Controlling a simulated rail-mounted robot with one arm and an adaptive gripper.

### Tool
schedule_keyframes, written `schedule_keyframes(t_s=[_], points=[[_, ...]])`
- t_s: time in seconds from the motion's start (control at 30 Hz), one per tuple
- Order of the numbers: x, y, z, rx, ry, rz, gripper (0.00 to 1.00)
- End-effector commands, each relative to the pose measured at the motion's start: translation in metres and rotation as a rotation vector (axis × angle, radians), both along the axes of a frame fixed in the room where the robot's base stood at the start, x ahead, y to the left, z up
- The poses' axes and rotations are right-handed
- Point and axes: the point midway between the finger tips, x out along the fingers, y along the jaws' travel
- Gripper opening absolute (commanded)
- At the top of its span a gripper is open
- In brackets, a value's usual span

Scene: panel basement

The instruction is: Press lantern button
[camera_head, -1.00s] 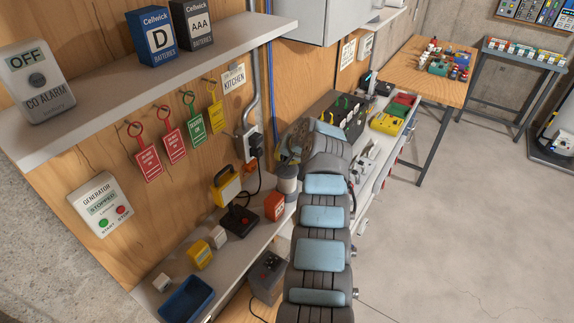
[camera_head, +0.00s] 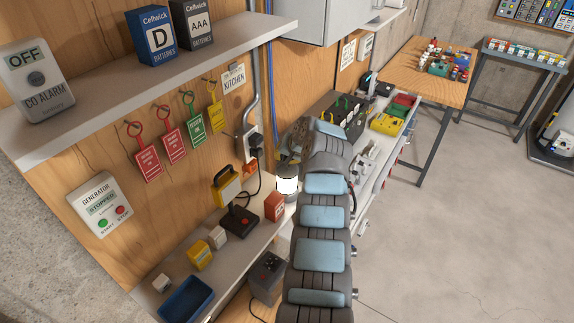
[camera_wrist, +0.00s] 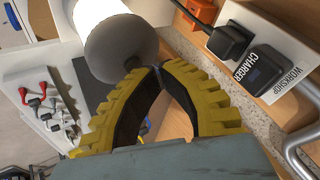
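The lantern (camera_head: 288,185) stands on the workbench just left of my arm, and its body glows white. In the wrist view its white body (camera_wrist: 97,15) and broad grey end (camera_wrist: 122,48) fill the upper middle. My gripper (camera_wrist: 154,68) has yellow ribbed fingers whose tips meet, with an empty gap behind them. The tips lie by a small dark part at the lantern's grey end; whether they touch it I cannot tell. In the head view my arm hides most of the gripper and the button cannot be made out.
A charger (camera_wrist: 262,70) on a labelled plate is right of my gripper in the wrist view. An orange box (camera_head: 274,206) and a yellow-and-black device (camera_head: 228,187) stand left of the lantern. A shelf (camera_head: 215,50) overhangs the bench.

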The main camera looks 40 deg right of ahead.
Motion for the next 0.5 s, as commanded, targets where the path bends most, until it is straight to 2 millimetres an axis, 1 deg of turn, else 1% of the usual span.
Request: schedule_keyframes(t_s=[0.17,0.5], points=[[0.0002,-0.0001,0.0076,-0.001,-0.001,-0.001,0.00],[-0.0001,0.0000,0.0085,-0.001,-0.001,0.000,0.00]])
